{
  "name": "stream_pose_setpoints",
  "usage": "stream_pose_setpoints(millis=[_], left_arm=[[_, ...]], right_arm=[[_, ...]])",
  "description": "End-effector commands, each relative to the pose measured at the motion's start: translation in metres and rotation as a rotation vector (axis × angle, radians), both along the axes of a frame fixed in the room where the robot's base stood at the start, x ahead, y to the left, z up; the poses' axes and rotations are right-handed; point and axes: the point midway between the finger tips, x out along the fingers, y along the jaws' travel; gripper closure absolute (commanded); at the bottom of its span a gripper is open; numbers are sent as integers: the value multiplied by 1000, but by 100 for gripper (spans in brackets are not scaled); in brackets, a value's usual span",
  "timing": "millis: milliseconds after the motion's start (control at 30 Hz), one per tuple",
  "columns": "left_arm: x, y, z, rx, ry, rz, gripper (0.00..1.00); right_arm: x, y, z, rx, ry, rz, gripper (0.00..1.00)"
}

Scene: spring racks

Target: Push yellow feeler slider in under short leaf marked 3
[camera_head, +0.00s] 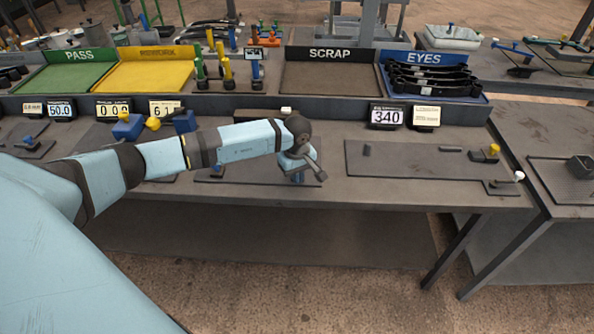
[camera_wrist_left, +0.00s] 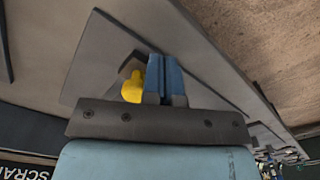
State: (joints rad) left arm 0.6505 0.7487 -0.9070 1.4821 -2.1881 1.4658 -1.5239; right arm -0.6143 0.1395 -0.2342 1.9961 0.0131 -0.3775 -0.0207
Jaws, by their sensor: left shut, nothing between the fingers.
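My left gripper (camera_head: 298,178) is at the front middle of the bench in the head view, low over a dark plate. In the left wrist view its blue fingers (camera_wrist_left: 163,78) are shut with nothing between them. A yellow piece (camera_wrist_left: 132,87), likely the feeler slider, shows just left of the fingers there. It looks very close to them; I cannot tell whether they touch. In the head view my left arm and gripper hide this spot. I cannot make out a short leaf or a mark 3 in either view. My right gripper is not in view.
Behind are the green PASS tray (camera_head: 70,75), the yellow REWORK tray (camera_head: 140,76), the SCRAP tray (camera_head: 328,78) and the EYES tray (camera_head: 431,97). A display reading 340 (camera_head: 386,116) stands right of my gripper. A dark plate (camera_head: 420,165) with a yellow block (camera_head: 492,150) lies further right.

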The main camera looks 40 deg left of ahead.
Motion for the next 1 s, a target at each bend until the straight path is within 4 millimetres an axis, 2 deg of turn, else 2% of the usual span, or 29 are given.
stream_pose_setpoints(millis=[1000], left_arm=[[27,17,-1,1,0,1,100]], right_arm=[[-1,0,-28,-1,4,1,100]])
